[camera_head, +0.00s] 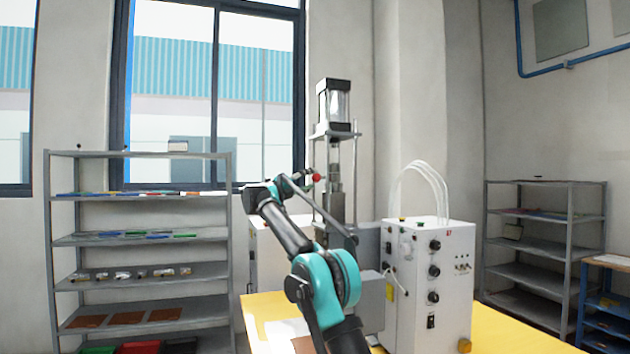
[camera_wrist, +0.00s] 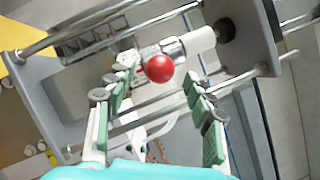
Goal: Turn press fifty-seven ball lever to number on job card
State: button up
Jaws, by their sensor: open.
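The press (camera_head: 337,185) stands on the yellow table, with a clear-bodied cylinder on top and upright rods. Its red ball (camera_head: 316,177) is small in the head view and large in the wrist view (camera_wrist: 159,68), in front of a metal shaft. My gripper (camera_head: 300,183) is beside the ball, to its left in the head view. In the wrist view my gripper (camera_wrist: 158,84) is open, its green-padded fingers on either side of the ball with gaps. I cannot tell how deep the ball lies between them. No readable job card number shows; a pale sheet (camera_head: 284,329) lies on the table.
A white control box (camera_head: 455,285) with black knobs, a small red mark and white hoses stands right of the press on the yellow table (camera_head: 510,335). Grey shelves stand at left (camera_head: 140,153) and right (camera_head: 545,183). Press rods run close to my fingers.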

jog(key=v, duration=0.8)
jog(key=shift+s+a, duration=0.1)
